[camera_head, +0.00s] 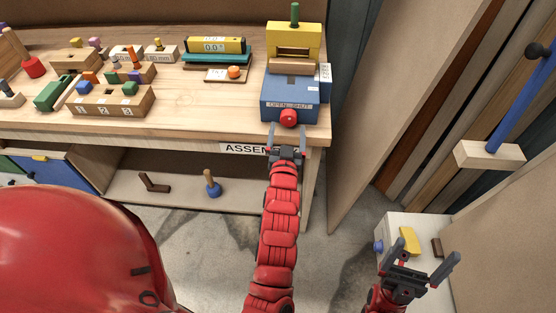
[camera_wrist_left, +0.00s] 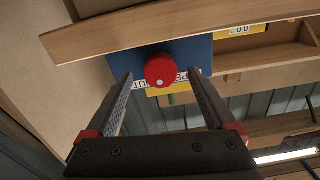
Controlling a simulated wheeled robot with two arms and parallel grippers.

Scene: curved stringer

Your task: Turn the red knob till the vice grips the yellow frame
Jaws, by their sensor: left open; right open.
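The blue vice (camera_head: 275,91) stands at the bench's right front corner, with an OPEN/SHUT label on its front. The red knob (camera_head: 288,118) sticks out below that label. The yellow frame (camera_head: 309,40) stands upright at the top of the vice; whether the jaws touch it is unclear. My left gripper (camera_head: 288,131) is open just in front of the knob. In the left wrist view the knob (camera_wrist_left: 160,70) appears between the open fingertips, with no clear contact on either side. My right gripper (camera_head: 428,246) is open and empty at the lower right, away from the bench.
The bench (camera_head: 185,100) holds a yellow level (camera_head: 226,45) and several wooden blocks with coloured pegs on the left. A shelf below carries a blue-based peg (camera_head: 212,186). A white box (camera_head: 398,224) stands near my right gripper. Tall panels stand right of the bench.

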